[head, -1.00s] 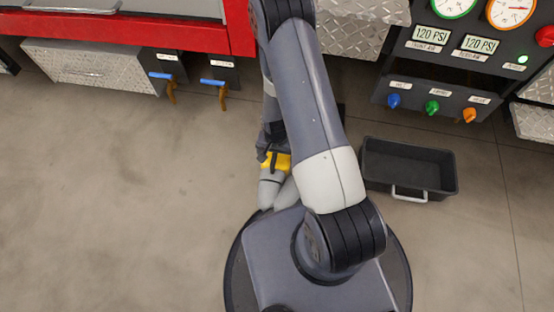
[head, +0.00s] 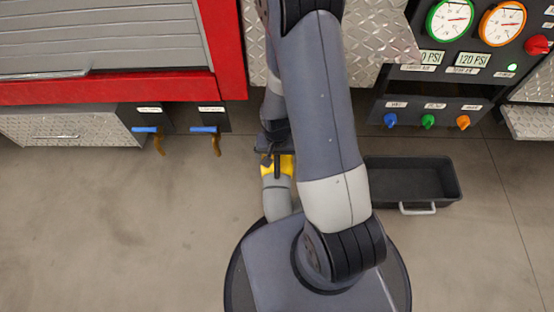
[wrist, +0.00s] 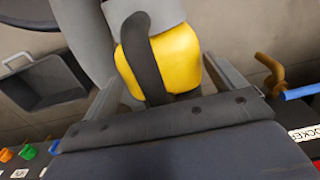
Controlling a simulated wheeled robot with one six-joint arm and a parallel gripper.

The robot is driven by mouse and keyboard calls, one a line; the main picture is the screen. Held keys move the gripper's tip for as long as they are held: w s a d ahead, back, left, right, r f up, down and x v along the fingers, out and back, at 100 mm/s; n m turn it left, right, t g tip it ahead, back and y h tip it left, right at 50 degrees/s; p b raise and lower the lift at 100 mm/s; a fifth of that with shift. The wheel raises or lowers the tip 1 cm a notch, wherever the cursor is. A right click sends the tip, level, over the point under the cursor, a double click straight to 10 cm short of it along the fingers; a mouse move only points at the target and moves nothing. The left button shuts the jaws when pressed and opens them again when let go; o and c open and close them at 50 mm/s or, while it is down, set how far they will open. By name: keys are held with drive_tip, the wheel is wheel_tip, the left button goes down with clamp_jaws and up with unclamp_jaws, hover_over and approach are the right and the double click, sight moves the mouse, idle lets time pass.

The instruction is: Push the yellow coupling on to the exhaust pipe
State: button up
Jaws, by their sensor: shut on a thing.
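The yellow coupling (head: 287,167) sits on the end of a thick grey hose (head: 276,187) in the head view. The wrist view shows the coupling (wrist: 180,58) large, with a black strap or lever across it and the grey hose (wrist: 92,40) behind. My gripper (wrist: 166,78) is shut on the coupling, with a grey finger on either side. In the head view my gripper (head: 276,160) is partly covered by my own arm. I cannot make out the exhaust pipe in either view; it may be hidden.
A black open tray (head: 455,190) with a pale handle lies on the floor at right. Two brown valves with blue levers (head: 203,130) stick out at left under a red-edged panel (head: 110,92). A gauge panel (head: 400,103) with coloured knobs stands at right. The floor at left is clear.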

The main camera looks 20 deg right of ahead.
drive_tip(key=shift+w+d, duration=0.25)
drive_tip(key=shift+w, duration=0.5)
drive_tip(key=shift+w+d, duration=0.25)
drive_tip(key=shift+w, duration=0.55)
drive_tip(key=shift+w+d, duration=0.25)
drive_tip(key=shift+w, duration=0.5)
drive_tip(key=shift+w+d, duration=0.25)
drive_tip(key=shift+w, duration=0.5)
idle(0.8)
drive_tip(key=o, duration=1.8)
drive_tip(key=shift+c, duration=0.2)
wheel_tip(320, 180, up, 11)
drive_tip(key=p, duration=0.3)
drive_tip(key=shift+p, duration=0.35)
drive_tip(key=shift+f, duration=0.2)
